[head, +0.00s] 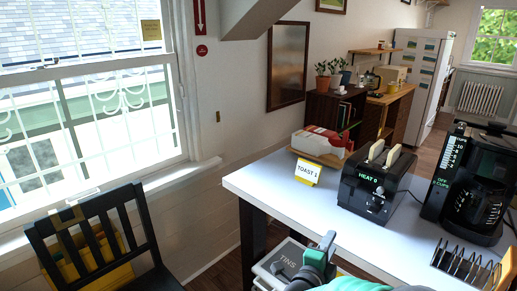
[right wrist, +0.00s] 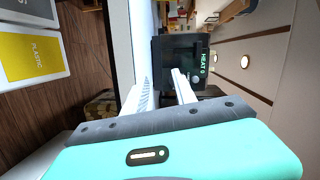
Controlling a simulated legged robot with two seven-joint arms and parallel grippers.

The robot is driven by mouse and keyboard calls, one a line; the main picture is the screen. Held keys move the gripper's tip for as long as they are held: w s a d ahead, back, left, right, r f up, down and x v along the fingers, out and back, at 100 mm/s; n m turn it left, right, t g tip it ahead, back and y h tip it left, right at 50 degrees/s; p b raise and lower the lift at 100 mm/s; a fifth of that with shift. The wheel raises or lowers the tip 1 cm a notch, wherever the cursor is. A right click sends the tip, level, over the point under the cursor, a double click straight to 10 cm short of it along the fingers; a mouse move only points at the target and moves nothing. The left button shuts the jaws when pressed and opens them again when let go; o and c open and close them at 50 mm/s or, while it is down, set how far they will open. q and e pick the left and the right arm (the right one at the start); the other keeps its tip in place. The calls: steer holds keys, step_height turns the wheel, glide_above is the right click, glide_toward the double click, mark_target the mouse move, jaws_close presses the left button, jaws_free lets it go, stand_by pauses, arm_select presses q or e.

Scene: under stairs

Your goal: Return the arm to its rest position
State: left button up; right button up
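My right gripper (head: 320,252) shows at the bottom middle of the head view, in front of the white table's near edge and above the bin marked TINS. In the right wrist view its two pale fingers (right wrist: 161,80) stand apart with nothing held between them. The teal and dark grey body of my arm fills the bottom of that view. My left gripper is in neither view.
The white table (head: 270,184) holds a black toaster (head: 372,188) reading HEAT 0, a coffee maker (head: 477,185), a wire rack (head: 463,264) and a TOAST 1 sign (head: 307,171). The TINS bin (head: 288,264) stands below. A black chair (head: 97,240) stands left.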

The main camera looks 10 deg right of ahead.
steer(key=s+a+f+n+g+y, duration=0.3)
steer(key=s+a+f+n+y, duration=0.2)
steer(key=a+f+n+y, duration=0.65)
steer(key=s+d+f+n+g, duration=0.25)
steer(key=s+n, duration=0.35)
steer(key=s, duration=0.3)
steer(key=s+d+f+n+g, duration=0.2)
steer(key=s+d+n+g, duration=0.15)
steer(key=s+n, duration=0.35)
steer(key=s+r+g+h+p, duration=0.1)
steer(key=s+r+p, duration=0.2)
steer(key=r+p, duration=1)
steer(key=shift+r+m+g+p, duration=0.3)
steer(key=shift+r+m+p, duration=0.05)
steer(key=shift+r, duration=0.05)
steer(key=shift+d, duration=0.1)
